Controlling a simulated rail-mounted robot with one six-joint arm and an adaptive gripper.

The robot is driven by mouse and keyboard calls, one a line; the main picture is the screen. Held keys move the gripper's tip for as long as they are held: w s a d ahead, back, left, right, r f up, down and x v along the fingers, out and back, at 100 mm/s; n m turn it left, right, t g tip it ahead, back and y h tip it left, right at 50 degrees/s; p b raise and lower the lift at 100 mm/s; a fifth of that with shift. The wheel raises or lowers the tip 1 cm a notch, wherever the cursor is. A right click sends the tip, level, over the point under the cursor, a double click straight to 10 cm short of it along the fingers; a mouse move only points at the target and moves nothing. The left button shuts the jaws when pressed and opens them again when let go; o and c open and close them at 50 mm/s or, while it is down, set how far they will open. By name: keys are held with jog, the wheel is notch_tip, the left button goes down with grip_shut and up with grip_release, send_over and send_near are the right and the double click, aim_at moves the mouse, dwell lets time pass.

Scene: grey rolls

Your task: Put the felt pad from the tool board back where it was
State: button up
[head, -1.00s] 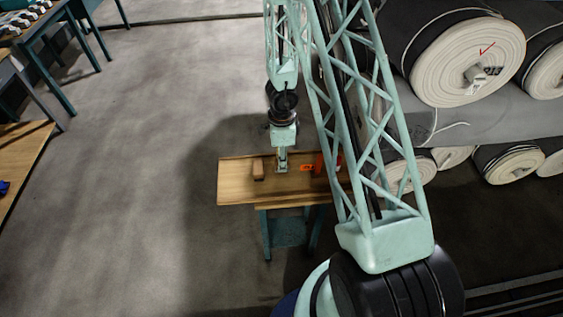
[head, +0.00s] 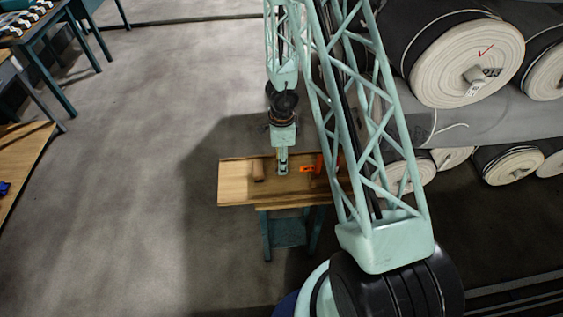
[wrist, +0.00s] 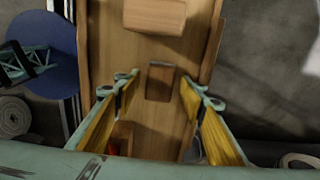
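The wooden tool board (head: 236,190) lies on a small teal stand; it also fills the middle of the wrist view (wrist: 105,55). My gripper (head: 283,170) hangs over the middle of the board. In the wrist view my gripper (wrist: 160,92) is open, its yellow-lined fingers wide apart. A small dark brown rectangle (wrist: 160,82) shows on the board between the fingertips, not touched by either. I cannot tell whether it is the felt pad or a recess. I see nothing held.
A wooden block (head: 258,170) sits on the board left of my gripper, and an orange tool (head: 308,168) to its right. Large felt rolls (head: 468,62) are stacked at the right. Another wooden table (head: 22,165) stands at the left. The floor between is clear.

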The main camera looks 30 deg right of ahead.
notch_tip(320, 180, up, 11)
jog(key=p, duration=1.1)
jog(key=shift+r, duration=0.15)
dwell(0.4)
dwell(0.8)
